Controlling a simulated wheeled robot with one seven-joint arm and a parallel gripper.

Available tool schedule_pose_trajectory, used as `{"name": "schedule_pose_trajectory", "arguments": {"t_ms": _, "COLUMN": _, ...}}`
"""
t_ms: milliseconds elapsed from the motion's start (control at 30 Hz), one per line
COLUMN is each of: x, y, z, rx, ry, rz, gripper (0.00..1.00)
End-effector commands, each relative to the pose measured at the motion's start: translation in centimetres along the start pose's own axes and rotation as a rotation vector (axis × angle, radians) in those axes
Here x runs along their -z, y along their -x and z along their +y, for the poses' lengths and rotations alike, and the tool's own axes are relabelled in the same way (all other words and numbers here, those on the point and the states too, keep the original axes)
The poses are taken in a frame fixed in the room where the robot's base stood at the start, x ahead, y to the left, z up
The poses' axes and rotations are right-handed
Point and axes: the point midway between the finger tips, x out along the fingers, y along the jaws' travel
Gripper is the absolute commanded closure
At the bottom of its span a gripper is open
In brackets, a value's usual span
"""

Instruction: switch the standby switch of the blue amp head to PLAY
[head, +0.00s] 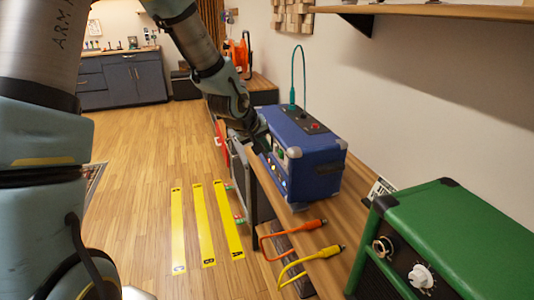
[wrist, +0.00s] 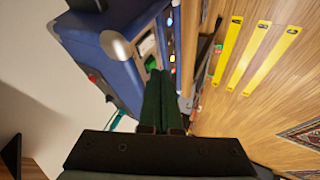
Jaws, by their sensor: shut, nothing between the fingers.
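The blue amp head (head: 306,158) stands on a wooden bench, with a teal cable looping up from its top. Its front panel faces left, with small coloured lights or controls seen at a steep angle. In the wrist view the blue amp head (wrist: 88,55) lies at upper left, its front edge beside my fingers. My gripper (wrist: 163,75) is shut and empty, its dark green fingertips close to the front panel by a green lit part (wrist: 152,64). I cannot tell whether they touch. In the head view my gripper (head: 262,143) is at the panel's far end, partly hidden. The standby switch cannot be made out.
A green amp (head: 445,235) with knobs stands at the right front. Orange (head: 290,230) and yellow (head: 310,258) cables lie on the bench between the amps. Yellow strips (head: 203,222) mark the clear wooden floor at left. A shelf (head: 440,10) hangs above.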

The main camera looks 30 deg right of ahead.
Motion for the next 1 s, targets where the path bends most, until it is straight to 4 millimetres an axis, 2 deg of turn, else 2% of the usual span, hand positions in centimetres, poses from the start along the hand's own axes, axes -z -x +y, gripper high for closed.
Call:
{"name": "schedule_pose_trajectory", "arguments": {"t_ms": 200, "x": 0.3, "y": 3.5, "z": 0.7, "rx": 0.000, "ry": 0.001, "rz": 0.005, "gripper": 1.00}}
{"name": "schedule_pose_trajectory", "arguments": {"t_ms": 400, "x": 0.3, "y": 5.8, "z": 1.2, "rx": 0.001, "ry": 0.001, "rz": 0.001, "gripper": 1.00}}
{"name": "schedule_pose_trajectory", "arguments": {"t_ms": 600, "x": 0.3, "y": 6.4, "z": 1.4, "rx": 0.001, "ry": 0.000, "rz": 0.000, "gripper": 1.00}}
{"name": "schedule_pose_trajectory", "arguments": {"t_ms": 1000, "x": 0.2, "y": 6.4, "z": 1.4, "rx": 0.001, "ry": -0.001, "rz": 0.000, "gripper": 1.00}}
